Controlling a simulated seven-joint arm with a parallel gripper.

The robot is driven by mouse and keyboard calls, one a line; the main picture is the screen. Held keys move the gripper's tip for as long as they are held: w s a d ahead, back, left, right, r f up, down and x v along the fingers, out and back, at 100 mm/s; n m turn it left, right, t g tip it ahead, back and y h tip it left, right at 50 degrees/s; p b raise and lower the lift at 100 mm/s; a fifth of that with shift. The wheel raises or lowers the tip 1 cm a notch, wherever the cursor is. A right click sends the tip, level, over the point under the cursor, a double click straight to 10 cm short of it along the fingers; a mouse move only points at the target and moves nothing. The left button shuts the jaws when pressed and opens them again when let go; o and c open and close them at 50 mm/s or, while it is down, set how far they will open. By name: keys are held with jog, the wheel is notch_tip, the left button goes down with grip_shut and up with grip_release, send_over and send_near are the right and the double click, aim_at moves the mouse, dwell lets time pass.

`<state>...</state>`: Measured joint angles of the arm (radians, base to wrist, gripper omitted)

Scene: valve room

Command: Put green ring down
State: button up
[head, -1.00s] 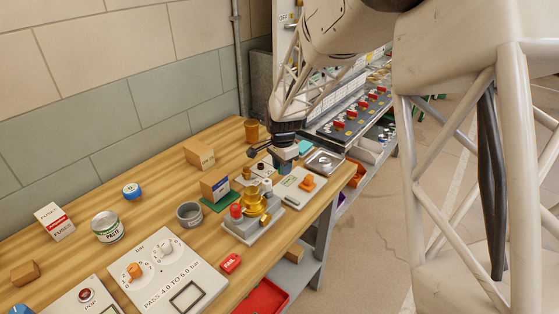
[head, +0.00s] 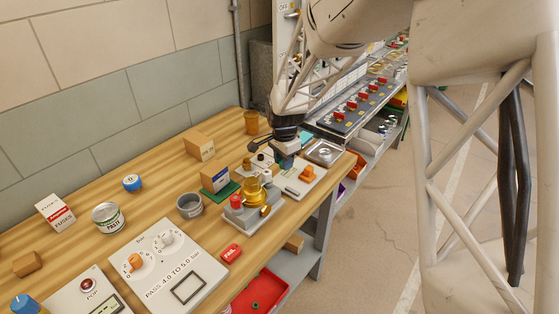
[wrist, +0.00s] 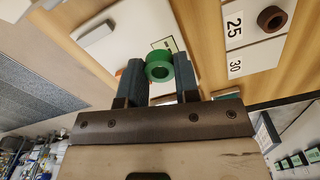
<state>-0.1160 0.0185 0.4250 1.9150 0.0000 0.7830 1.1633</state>
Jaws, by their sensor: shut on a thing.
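I cannot tell whether the ring touches anything below. In the head view my gripper (head: 284,160) is over the far part of the wooden bench, behind the brass valve. The ring cannot be made out there.
A brass valve (head: 253,190) on a grey base stands close in front of my gripper. A pale unit with an orange knob (head: 306,173) is to its right, near the bench edge. A brown ring (wrist: 271,19) lies near cards marked 25 and 30. A red bin (head: 262,291) is below the edge.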

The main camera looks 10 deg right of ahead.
jog(key=shift+a, duration=0.1)
jog(key=w+a+r, duration=0.1)
jog(key=w+a, duration=0.2)
jog(key=a, duration=0.7)
jog(key=w+a+r, duration=0.2)
jog(key=w+a, duration=0.2)
jog(key=a, duration=0.5)
jog(key=r, duration=0.2)
send_over(160, 175)
jog(key=shift+w, duration=0.1)
jog(key=shift+f, duration=0.15)
jog(key=shift+f, duration=2.4)
jog(key=shift+f, duration=2.5)
jog(key=shift+f, duration=0.15)
